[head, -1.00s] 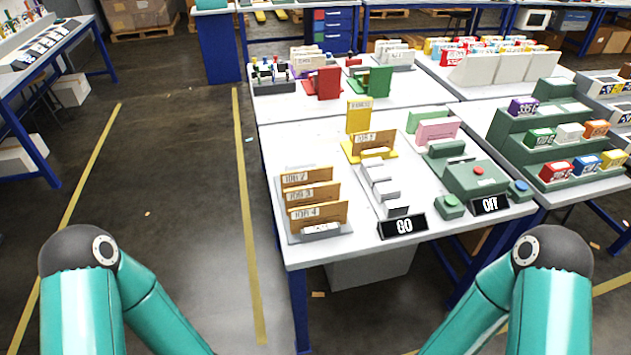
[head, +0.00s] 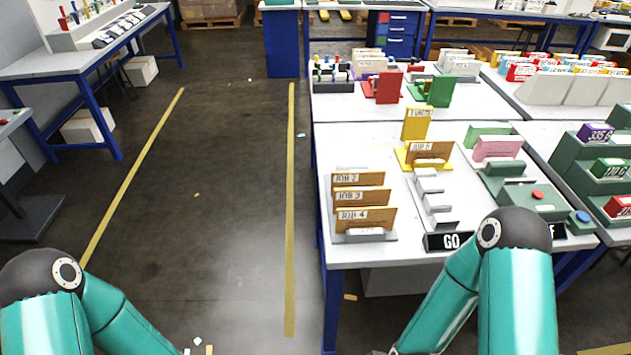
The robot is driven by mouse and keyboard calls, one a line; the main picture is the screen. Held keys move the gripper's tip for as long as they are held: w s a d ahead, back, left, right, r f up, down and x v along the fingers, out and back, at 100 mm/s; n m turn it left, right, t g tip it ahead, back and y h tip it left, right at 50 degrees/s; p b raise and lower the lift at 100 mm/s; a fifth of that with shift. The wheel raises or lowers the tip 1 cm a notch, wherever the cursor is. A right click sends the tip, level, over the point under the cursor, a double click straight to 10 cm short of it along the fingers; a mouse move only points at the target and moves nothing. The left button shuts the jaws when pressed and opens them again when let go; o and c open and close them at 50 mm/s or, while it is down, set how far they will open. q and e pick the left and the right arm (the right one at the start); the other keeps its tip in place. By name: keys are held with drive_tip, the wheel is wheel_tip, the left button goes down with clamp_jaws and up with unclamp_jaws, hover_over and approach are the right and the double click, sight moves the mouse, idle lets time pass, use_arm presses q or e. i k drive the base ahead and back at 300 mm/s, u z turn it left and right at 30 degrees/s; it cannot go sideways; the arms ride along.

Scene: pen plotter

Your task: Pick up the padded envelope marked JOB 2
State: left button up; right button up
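The padded envelope marked JOB 2 (head: 345,178) is brown and stands at the back of a grey rack (head: 385,238) on the near white table. The envelopes marked JOB 3 (head: 348,196) and JOB 4 (head: 352,215) stand in front of it and hide its lower part. Only its upper strip with the white label shows. My two teal arms reach down out of the bottom of the picture, left and right of the table's near left leg. Both grippers are outside the view, and neither arm is at the rack.
A yellow stand (head: 417,124) with another brown envelope is behind. Open floor (head: 225,220) lies left of the table.

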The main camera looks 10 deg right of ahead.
sight(372, 177)
drive_tip(key=z, duration=1.25)
drive_tip(key=i, duration=0.1)
drive_tip(key=u, duration=2.2)
drive_tip(key=i, duration=0.2)
drive_tip(key=u, duration=1.65)
drive_tip(key=k, duration=2.5)
drive_tip(key=z, duration=1.05)
drive_tip(key=i, duration=1)
drive_tip(key=u, duration=0.05)
